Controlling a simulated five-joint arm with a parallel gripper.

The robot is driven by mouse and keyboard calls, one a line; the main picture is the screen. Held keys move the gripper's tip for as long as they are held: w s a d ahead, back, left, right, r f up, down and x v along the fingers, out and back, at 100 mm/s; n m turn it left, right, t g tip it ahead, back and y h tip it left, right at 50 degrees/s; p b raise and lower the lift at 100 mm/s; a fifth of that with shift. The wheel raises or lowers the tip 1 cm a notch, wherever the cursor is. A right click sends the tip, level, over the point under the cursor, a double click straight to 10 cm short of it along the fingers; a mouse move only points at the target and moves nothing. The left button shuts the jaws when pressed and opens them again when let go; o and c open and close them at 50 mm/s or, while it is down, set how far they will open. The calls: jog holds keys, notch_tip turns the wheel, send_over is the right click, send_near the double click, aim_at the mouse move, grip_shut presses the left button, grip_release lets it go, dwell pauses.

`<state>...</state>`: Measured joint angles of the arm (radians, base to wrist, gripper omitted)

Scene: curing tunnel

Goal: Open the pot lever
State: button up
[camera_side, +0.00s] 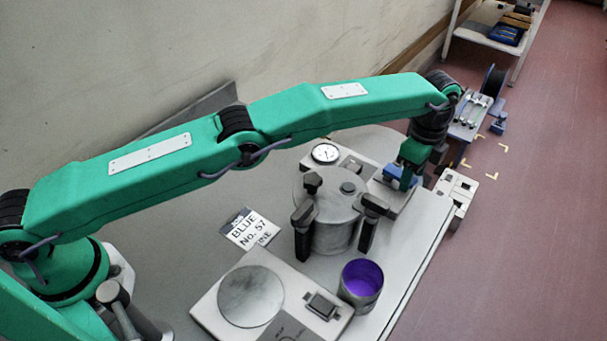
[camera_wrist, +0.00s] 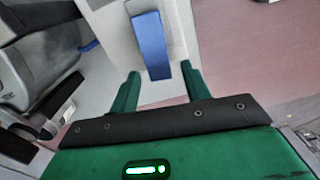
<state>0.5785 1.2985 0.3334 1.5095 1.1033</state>
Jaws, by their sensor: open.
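The blue lever (camera_side: 398,172) lies on a pale block (camera_side: 404,196) behind the pot, near the table's right edge. In the wrist view the lever (camera_wrist: 151,42) points toward me. The grey metal pot (camera_side: 333,232) stands in the middle of the table, with black clamp handles; part of it shows at the left of the wrist view (camera_wrist: 28,62). My gripper (camera_side: 411,180) is at the lever. In the wrist view my gripper (camera_wrist: 160,72) is open, with the lever's near end between its green fingertips and a gap on each side. I cannot tell whether anything touches.
A round gauge (camera_side: 325,153) sits behind the pot. A scale (camera_side: 212,308) with a round plate, a cup of purple liquid (camera_side: 341,291) and a BLUE No. 57 card (camera_side: 238,240) are in front. The reddish floor (camera_side: 520,250) right of the table is mostly clear.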

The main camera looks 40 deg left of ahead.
jog(key=shift+s+m, duration=0.15)
jog(key=shift+m, duration=0.25)
